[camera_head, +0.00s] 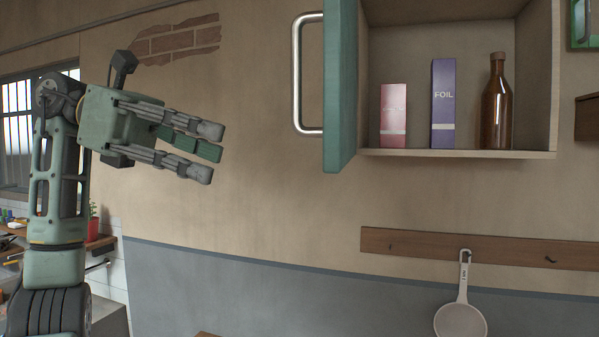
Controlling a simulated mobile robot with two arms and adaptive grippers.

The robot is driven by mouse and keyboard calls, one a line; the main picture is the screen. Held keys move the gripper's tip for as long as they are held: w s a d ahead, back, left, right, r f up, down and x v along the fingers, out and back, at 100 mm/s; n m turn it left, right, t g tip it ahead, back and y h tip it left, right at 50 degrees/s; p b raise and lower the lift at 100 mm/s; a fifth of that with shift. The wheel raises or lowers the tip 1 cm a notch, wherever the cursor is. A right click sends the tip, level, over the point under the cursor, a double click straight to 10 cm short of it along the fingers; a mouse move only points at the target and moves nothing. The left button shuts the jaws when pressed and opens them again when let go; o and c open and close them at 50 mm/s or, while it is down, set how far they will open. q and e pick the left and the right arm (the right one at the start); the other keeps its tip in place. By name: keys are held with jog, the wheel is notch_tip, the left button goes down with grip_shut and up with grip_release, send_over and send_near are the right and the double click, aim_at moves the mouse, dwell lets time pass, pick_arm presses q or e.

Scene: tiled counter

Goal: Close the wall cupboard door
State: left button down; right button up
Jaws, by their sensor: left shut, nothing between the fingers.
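The wall cupboard (420,85) hangs at the upper right with its inside in view. Its green door (341,85) stands open at the cupboard's left side, seen nearly edge-on. A metal bar handle (297,75) sticks out to the left from the door. Inside stand a pink box (393,115), a purple box marked FOIL (443,105) and a brown bottle (496,105). My left gripper (208,155) is shut and empty, to the left of the handle and a little lower, clear of it. My right gripper is not in view.
A wooden rail (480,247) with hooks runs below the cupboard, and a white measuring scoop (461,315) hangs from it. A window (15,130) and a potted plant (93,222) are at the left. The wall between my left gripper and the door is clear.

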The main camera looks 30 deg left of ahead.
pick_arm(q)
jog(key=r+p+x, duration=0.1)
jog(key=x, duration=1.1)
jog(key=shift+d, duration=0.45)
jog(key=shift+w, duration=0.1)
